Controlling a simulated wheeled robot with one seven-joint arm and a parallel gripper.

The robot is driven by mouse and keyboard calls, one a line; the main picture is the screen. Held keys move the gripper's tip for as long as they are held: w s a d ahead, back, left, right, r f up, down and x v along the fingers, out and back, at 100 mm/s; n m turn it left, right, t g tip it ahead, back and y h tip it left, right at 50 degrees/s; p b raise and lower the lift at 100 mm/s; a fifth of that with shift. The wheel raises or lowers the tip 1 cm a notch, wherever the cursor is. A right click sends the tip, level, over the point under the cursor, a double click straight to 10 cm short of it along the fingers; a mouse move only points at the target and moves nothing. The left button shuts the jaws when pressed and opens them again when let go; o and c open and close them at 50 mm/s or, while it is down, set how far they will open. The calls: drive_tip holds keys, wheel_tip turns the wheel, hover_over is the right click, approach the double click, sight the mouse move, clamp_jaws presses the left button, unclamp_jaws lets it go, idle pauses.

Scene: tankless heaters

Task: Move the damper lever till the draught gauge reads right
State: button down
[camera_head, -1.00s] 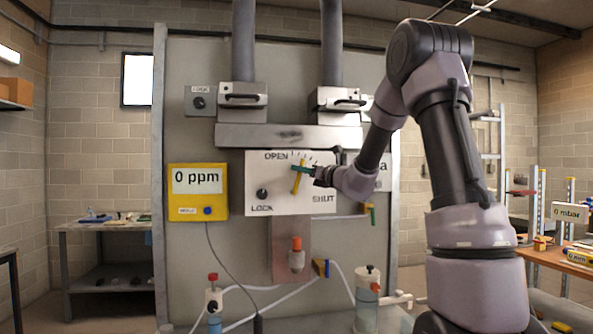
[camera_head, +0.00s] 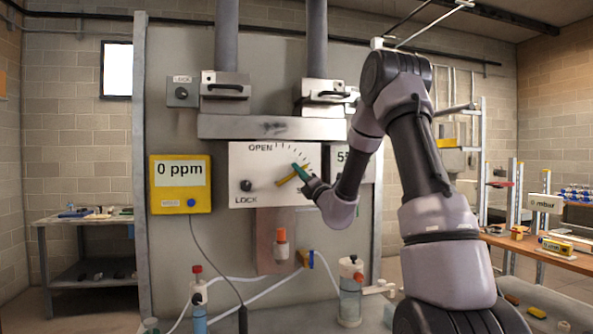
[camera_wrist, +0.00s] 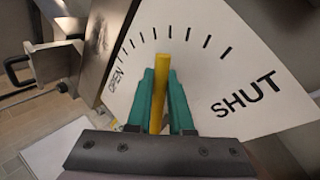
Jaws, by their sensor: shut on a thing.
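The yellow damper lever (camera_head: 286,180) is on a white plate (camera_head: 245,165) marked OPEN, with tick marks; it tilts up and to the right. My gripper (camera_head: 301,172) has green fingers shut on the lever. In the wrist view the lever (camera_wrist: 161,110) stands between the two green fingers (camera_wrist: 161,80), with SHUT to the right and OPEN to the left.
A black LOCK knob (camera_head: 246,185) is at the plate's lower left. A yellow meter (camera_head: 180,185) reads 0 ppm. Two grey pipes with latched boxes (camera_head: 226,90) are above. Bottles and hoses are below the plate. A bench (camera_head: 85,218) stands at left.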

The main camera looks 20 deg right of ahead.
drive_tip(key=shift+d+f+m+h, duration=0.15)
drive_tip(key=shift+m+h, duration=0.15)
drive_tip(key=shift+m, duration=0.1)
drive_tip(key=c, duration=1.1)
unclamp_jaws()
drive_tip(key=shift+s, duration=0.1)
drive_tip(key=v, duration=1)
drive_tip(key=shift+s+d+f, duration=0.1)
drive_tip(key=shift+s+f, duration=0.05)
drive_tip(key=shift+f, duration=0.2)
